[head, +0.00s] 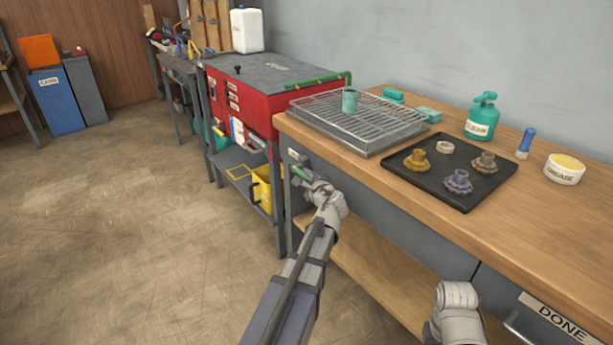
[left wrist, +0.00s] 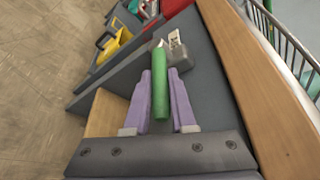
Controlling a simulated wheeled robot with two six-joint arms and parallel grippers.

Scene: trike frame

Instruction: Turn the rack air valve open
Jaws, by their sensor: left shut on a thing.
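In the head view the left gripper (head: 304,178) is at the bench's near left end, below the top, with a bit of green lever (head: 301,173) showing. The right gripper is out of view.
The wooden bench top (head: 500,230) overhangs close above the left gripper. On it are a wire rack (head: 335,115), a black tray (head: 455,195) of small parts and a grease tub (head: 565,169). A red cabinet (head: 262,105) and a yellow bin (head: 263,188) stand left. The floor is open.

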